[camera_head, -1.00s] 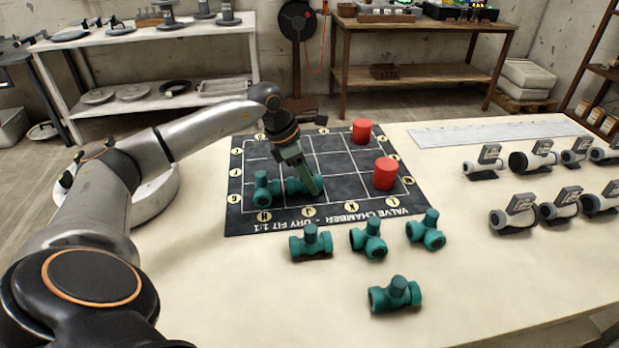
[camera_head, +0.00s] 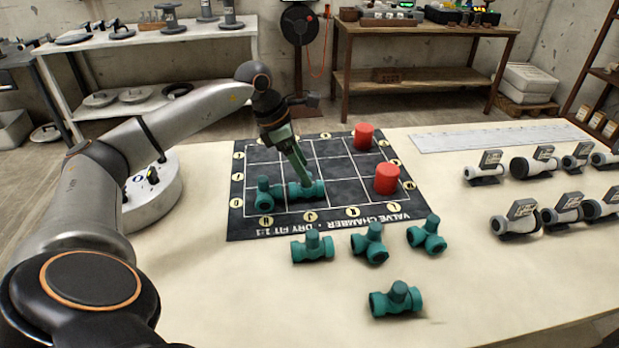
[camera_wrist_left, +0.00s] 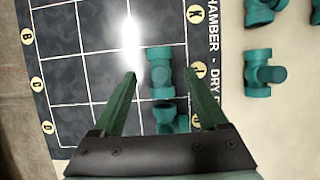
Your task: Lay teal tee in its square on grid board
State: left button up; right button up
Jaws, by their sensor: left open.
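A teal tee (camera_head: 306,191) lies on the black grid board (camera_head: 335,222) in the front row. It also shows in the left wrist view (camera_wrist_left: 160,72), between the spread fingers. My left gripper (camera_head: 304,180) is open just above and behind this tee; whether a finger touches it I cannot tell. A second teal tee (camera_head: 268,196) lies in the front-left square beside it; in the left wrist view it is partly hidden by the gripper body. Several teal tees, such as one (camera_head: 313,246), lie on the table in front of the board. My right gripper is not in view.
Two red cylinders (camera_head: 387,179) (camera_head: 364,137) stand on the board's right side. Several grey-white valve fittings (camera_head: 515,219) stand at the right of the table. A white ruler-like strip (camera_head: 500,135) lies at the back.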

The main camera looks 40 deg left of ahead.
aim_at(293, 185)
pick_arm(q)
jog(key=v, duration=0.5)
jog(key=shift+r+p, duration=0.15)
jog(key=shift+p, duration=0.15)
jog(key=shift+s+a+r, duration=0.15)
jog(key=shift+s+r, duration=0.15)
jog(key=shift+r, duration=0.3)
